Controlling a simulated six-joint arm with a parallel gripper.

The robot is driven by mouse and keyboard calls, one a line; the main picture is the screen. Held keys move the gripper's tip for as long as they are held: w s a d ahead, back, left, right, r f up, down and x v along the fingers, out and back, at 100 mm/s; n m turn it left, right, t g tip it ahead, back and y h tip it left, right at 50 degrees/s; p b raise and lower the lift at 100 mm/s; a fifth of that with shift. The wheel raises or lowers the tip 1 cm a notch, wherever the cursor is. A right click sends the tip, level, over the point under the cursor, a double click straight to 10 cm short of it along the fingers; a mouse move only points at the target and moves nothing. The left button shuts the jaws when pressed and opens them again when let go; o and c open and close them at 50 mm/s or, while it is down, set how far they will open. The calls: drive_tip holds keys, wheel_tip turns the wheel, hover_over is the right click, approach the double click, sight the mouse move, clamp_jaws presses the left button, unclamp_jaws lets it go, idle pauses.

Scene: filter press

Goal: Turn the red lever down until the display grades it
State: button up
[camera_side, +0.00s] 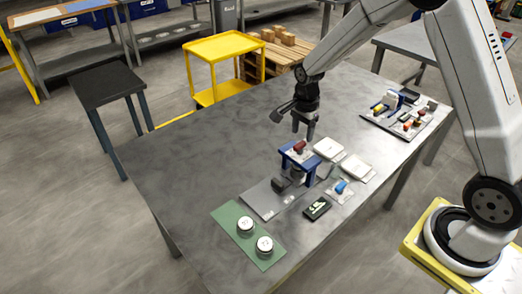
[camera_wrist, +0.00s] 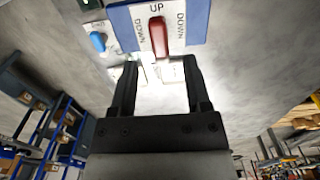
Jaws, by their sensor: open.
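The red lever (camera_side: 299,147) sits on top of the blue press (camera_side: 285,160) near the middle of the table. In the wrist view the red lever (camera_wrist: 158,36) stands by the UP label of the blue panel (camera_wrist: 189,23), with a DOWN label on either side. My gripper (camera_side: 304,138) is just above the press in the side view. In the wrist view my gripper (camera_wrist: 161,62) has its two fingers apart with nothing between them, and the lever lies beyond the fingertips. A small dark box with a light green face (camera_side: 317,208), perhaps the display, lies in front of the press.
Two white boxes (camera_side: 356,168) lie right of the press, with a blue knob (camera_side: 341,187) on a plate nearby. A green mat (camera_side: 231,218) holds two round weights (camera_side: 265,246). A tray of small parts (camera_side: 370,119) is at the right. The table's left side is clear.

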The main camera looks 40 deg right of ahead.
sight(301, 143)
drive_tip(key=shift+f, duration=1.85)
clamp_jaws()
